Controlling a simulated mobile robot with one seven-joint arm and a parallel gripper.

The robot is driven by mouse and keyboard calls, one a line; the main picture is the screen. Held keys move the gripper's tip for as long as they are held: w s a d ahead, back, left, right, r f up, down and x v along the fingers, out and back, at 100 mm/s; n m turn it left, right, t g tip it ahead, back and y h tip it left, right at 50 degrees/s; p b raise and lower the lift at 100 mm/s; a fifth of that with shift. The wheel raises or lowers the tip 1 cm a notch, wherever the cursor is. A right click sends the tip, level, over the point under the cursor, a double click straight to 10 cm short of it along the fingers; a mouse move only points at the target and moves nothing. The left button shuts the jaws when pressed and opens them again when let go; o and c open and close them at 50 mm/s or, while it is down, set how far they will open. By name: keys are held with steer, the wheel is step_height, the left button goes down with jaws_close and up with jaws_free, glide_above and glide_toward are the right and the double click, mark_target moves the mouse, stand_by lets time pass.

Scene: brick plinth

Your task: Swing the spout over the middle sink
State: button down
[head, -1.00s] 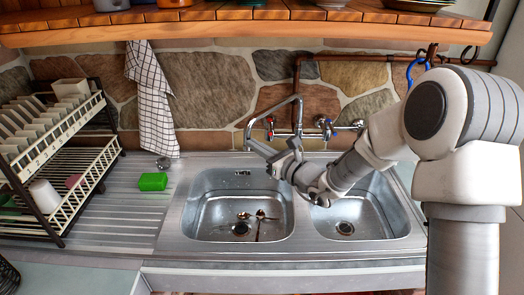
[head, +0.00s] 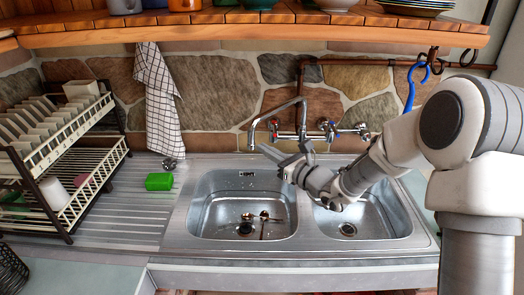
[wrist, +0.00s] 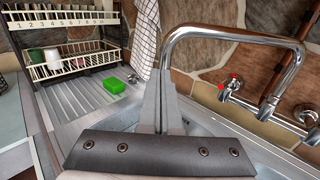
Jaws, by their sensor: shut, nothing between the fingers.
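The chrome spout (head: 277,111) rises from the wall tap and bends left. Its downturned end hangs near the back edge of the larger sink basin (head: 205,212), which lies between the drainboard and a smaller right basin (head: 375,226). In the wrist view the spout (wrist: 235,34) arches above my gripper. My gripper (head: 265,150) is shut and empty, its tips close to the spout's end. In the wrist view the fingertips (wrist: 161,75) overlap the spout's end; I cannot tell whether they touch.
Red and blue tap handles (head: 328,126) sit on the wall behind the basins. A green block (head: 159,182) lies on the ribbed drainboard (head: 120,215). A dish rack (head: 75,150) stands at left, a checked towel (head: 160,105) hangs on the wall, and a wooden shelf (head: 250,30) runs above.

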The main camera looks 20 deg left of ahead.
steer(key=s+b+v, duration=0.1)
steer(key=b+v, duration=0.1)
steer(key=v, duration=0.8)
steer(key=s+d+r+n+g+h, duration=0.15)
steer(key=s+n+g, duration=0.25)
steer(key=s+n, duration=0.4)
steer(key=s+d+r+n+g+h, duration=0.1)
steer(key=s+n+g+h, duration=0.25)
steer(key=s+n, duration=0.5)
steer(key=s+d+r+n+t+h, duration=0.1)
steer(key=s+d+n+h, duration=0.3)
steer(key=d, duration=0.6)
steer(key=s+d+r+n+t+h, duration=0.1)
steer(key=s+d+n+t+h, duration=0.2)
steer(key=d+h, duration=0.3)
steer(key=s+d, duration=0.1)
steer(key=d, duration=0.4)
steer(key=shift+s+r+n, duration=0.2)
steer(key=shift+s+n, duration=0.15)
